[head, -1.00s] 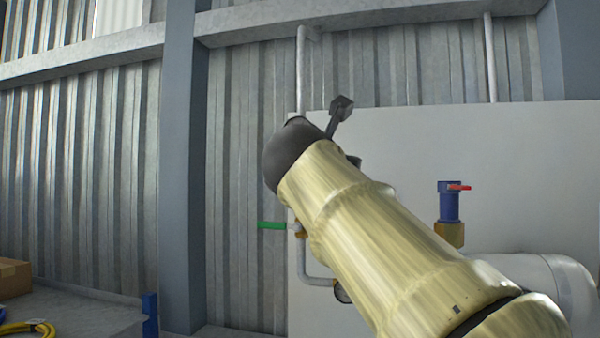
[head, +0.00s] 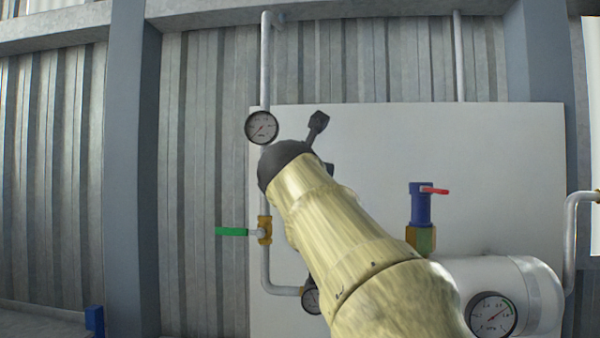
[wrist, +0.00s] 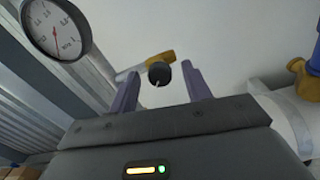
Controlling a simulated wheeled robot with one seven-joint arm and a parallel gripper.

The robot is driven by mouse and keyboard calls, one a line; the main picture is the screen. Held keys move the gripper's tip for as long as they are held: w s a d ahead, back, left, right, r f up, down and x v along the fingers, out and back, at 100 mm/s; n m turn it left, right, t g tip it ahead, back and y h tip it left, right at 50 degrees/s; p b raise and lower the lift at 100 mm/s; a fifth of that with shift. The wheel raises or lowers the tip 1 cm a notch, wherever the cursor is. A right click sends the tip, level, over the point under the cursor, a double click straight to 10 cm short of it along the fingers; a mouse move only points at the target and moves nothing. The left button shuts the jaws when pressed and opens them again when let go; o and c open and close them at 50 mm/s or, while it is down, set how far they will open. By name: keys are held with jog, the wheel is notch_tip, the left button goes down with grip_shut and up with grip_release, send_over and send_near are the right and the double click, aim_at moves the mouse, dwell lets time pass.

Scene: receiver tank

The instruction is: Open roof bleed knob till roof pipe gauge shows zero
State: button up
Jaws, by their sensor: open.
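The black bleed knob (wrist: 159,72) sits on a brass fitting (wrist: 158,60) in the wrist view, between the tips of my two fingers. Whether they touch it I cannot tell. My gripper (wrist: 161,71) is open around the knob's position in the picture. The gauge on the pipe rising to the roof (head: 262,127) shows left of my arm's end in the head view. Its needle points to the lower left there. It also shows at upper left in the wrist view (wrist: 55,28), with a red needle; the exact value is too small to read.
A green lever valve (head: 234,231) is on the pipe below the gauge. A partly hidden gauge (head: 311,299) sits lower. At right are a blue valve with a red lever (head: 420,205) and a white tank with a gauge (head: 492,314). A white panel (head: 380,140) stands behind.

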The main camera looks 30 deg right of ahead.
jog(key=c, duration=1)
jog(key=shift+m, duration=0.4)
jog(key=shift+w+a+m+g+h+b, duration=0.3)
jog(key=shift+m+b, duration=1.65)
jog(key=shift+m, duration=4.8)
jog(key=shift+s+d+m+h+b, duration=0.35)
jog(key=shift+m+b, duration=1.6)
jog(key=shift+m, duration=4.8)
jog(key=o, duration=1)
jog(key=shift+w+a, duration=0.2)
jog(key=shift+s, duration=0.1)
